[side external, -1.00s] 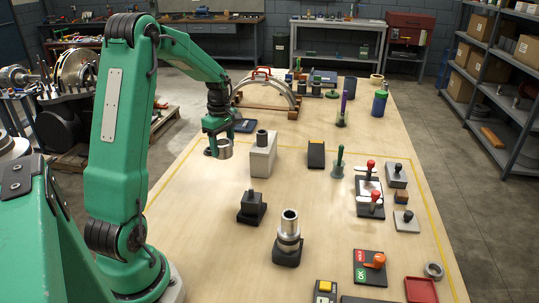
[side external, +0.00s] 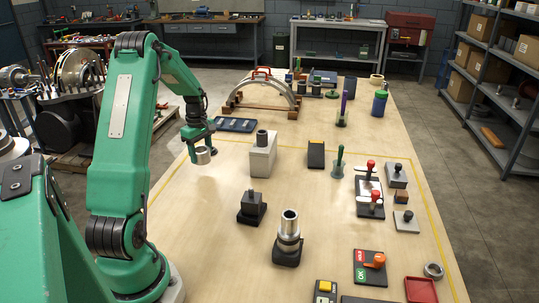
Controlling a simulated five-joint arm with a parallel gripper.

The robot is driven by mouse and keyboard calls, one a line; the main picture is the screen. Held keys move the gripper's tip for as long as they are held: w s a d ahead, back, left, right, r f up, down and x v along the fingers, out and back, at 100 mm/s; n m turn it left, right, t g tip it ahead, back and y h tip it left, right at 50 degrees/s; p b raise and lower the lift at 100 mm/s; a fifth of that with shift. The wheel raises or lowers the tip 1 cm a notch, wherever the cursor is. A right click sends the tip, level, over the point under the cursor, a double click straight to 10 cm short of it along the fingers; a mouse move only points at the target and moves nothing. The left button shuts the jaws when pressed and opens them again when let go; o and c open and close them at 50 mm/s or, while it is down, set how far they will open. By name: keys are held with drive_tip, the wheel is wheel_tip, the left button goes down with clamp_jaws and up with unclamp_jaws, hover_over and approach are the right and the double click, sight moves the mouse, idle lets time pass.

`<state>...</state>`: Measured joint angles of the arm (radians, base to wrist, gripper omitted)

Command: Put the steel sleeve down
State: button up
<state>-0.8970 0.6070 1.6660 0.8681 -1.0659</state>
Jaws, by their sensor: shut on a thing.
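The steel sleeve (side external: 204,156) is a short, shiny ring-like cylinder. It is in my gripper (side external: 201,149), over the left part of the wooden table (side external: 210,215). My gripper is green with dark fingers and is shut on the sleeve. Its fingers point down and hide part of the sleeve. The sleeve is at or close above the table; I cannot tell if it touches.
A pale block with a dark cylinder on top (side external: 261,158) stands right of my gripper. A dark flat tray (side external: 236,125) lies behind. A black block with a post (side external: 252,208) and a steel cylinder on a black base (side external: 289,235) stand in front. Bare table lies front-left.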

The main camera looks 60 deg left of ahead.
drive_tip(key=shift+f, duration=1.95)
drive_tip(key=shift+f, duration=0.15)
drive_tip(key=o, duration=1.4)
wheel_tip(320, 180, up, 12)
drive_tip(key=shift+r, duration=0.15)
